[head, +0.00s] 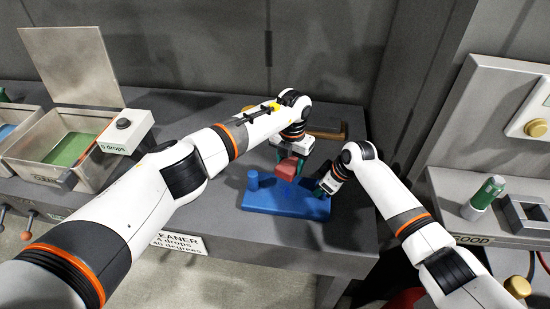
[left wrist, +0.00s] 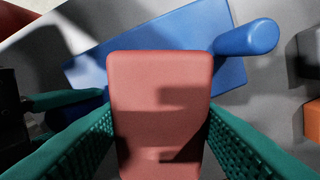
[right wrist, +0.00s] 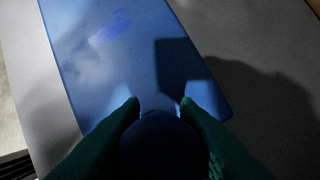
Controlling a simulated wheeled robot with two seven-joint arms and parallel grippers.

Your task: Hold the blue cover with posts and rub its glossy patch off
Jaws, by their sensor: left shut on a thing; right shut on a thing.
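The blue cover with posts (head: 285,205) lies flat on the grey table. One post (head: 252,180) stands free at its left end. My right gripper (head: 322,190) is shut on the post at the right end, and the post top (right wrist: 158,140) shows between its fingers in the right wrist view. A glossy patch (right wrist: 112,30) shows as a brighter blue smear on the plate. My left gripper (head: 287,160) is shut on a red block (left wrist: 160,110) and holds it over the cover. Whether the block touches the cover cannot be told.
At the left stands an open metal bin (head: 40,150) with a green bottom, beside a labelled dropper box (head: 125,132). A brown block (head: 328,132) lies behind my left gripper. At the right, a green-and-white cylinder (head: 484,195) stands on another surface marked GOOD.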

